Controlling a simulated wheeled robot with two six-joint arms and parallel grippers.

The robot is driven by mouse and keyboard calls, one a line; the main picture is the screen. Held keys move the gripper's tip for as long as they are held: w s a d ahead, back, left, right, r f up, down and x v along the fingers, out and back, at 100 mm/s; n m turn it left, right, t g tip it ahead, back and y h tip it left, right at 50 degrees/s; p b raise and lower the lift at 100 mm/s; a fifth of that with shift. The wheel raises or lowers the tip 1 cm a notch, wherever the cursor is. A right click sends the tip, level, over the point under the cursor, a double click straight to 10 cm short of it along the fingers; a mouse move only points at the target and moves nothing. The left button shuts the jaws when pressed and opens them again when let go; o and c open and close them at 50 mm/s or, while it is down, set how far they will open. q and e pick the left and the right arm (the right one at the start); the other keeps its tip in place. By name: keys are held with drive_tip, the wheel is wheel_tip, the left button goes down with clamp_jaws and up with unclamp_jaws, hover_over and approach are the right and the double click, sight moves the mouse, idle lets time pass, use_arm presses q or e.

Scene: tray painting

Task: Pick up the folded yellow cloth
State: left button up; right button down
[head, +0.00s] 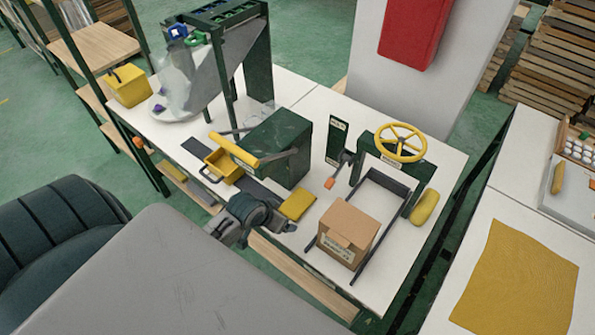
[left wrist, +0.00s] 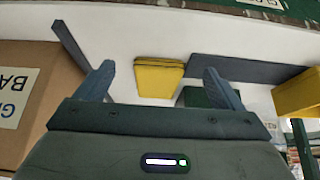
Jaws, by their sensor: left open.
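The folded yellow cloth (head: 298,205) lies flat near the front edge of the white table (head: 305,265), between a dark green machine and a cardboard box. In the left wrist view the folded cloth (left wrist: 158,77) shows stacked layers and appears between my fingers, beyond their tips. My left gripper (head: 282,225) is just in front of the cloth at the table edge. In the left wrist view the left gripper (left wrist: 158,72) is open with nothing between its fingers. My right gripper is not in view.
The cardboard box (head: 347,233) stands right of the cloth between dark rails. The green machine (head: 275,150) with a yellow handle and a yellow bin (head: 222,166) are behind and left. A yellow handwheel (head: 401,142) and yellow roll (head: 425,207) are further right. A large yellow sheet (head: 520,275) covers another table.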

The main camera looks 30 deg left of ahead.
sight(297, 203)
use_arm(q)
drive_tip(key=w, duration=0.3)
drive_tip(key=shift+d+r+p, duration=0.15)
drive_tip(key=shift+p, duration=0.2)
drive_tip(key=shift+w, duration=0.75)
drive_tip(key=w+p, duration=0.1)
drive_tip(key=w, duration=0.1)
drive_tip(key=shift+w+d+r+p, duration=0.1)
drive_tip(key=shift+w+d+p, duration=0.05)
drive_tip(key=shift+w+p, duration=0.2)
drive_tip(key=x, duration=0.2)
drive_tip(key=shift+f, duration=0.35)
drive_tip(key=shift+w+f, duration=0.25)
drive_tip(key=shift+f, duration=0.1)
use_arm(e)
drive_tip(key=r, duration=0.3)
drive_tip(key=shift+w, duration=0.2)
use_arm(q)
drive_tip(key=shift+f, duration=0.15)
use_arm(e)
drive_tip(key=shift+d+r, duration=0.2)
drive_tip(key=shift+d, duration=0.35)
use_arm(q)
drive_tip(key=shift+c, duration=0.4)
